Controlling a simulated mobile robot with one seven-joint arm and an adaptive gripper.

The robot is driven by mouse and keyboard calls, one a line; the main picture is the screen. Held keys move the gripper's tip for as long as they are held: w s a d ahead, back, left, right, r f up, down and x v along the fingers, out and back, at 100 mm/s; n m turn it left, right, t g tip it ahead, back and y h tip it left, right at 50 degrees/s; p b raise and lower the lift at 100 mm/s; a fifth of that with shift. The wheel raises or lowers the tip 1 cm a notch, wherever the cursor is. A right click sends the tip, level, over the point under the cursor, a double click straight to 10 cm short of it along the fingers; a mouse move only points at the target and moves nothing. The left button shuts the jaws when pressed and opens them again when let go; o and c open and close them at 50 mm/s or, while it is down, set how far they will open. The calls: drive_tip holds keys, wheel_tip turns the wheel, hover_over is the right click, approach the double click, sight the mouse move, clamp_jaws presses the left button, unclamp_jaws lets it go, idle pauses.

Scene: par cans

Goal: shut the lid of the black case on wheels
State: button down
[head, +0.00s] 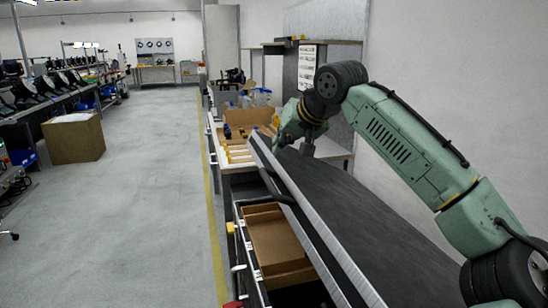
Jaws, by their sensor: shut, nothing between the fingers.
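The black case (246,262) stands at the lower middle, its wheels out of view. Its lid (375,220) is a long dark panel with a silver rim, slanting over the case from the right. A gap shows between the lid's silver edge and the case's left rim, so the lid is partly open. My arm comes in from the right above the lid. My gripper (307,150) is shut and empty, pointing down at the lid's far end. I cannot tell whether it touches the lid.
A workbench (225,165) with boxes and yellow items stands just beyond. A white wall is close on the right. The grey floor on the left is clear up to a cardboard box (75,140).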

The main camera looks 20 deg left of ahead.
drive_tip(key=shift+a+f+p, duration=0.15)
drive_tip(key=shift+a+f, duration=0.2)
drive_tip(key=shift+f, duration=0.45)
drive_tip(key=shift+a+f+p, duration=0.1)
drive_tip(key=shift+a+f, duration=0.2)
drive_tip(key=shift+f, duration=0.55)
drive_tip(key=shift+a+f+p, duration=0.15)
drive_tip(key=shift+a+f, duration=0.2)
drive_tip(key=shift+f, duration=0.45)
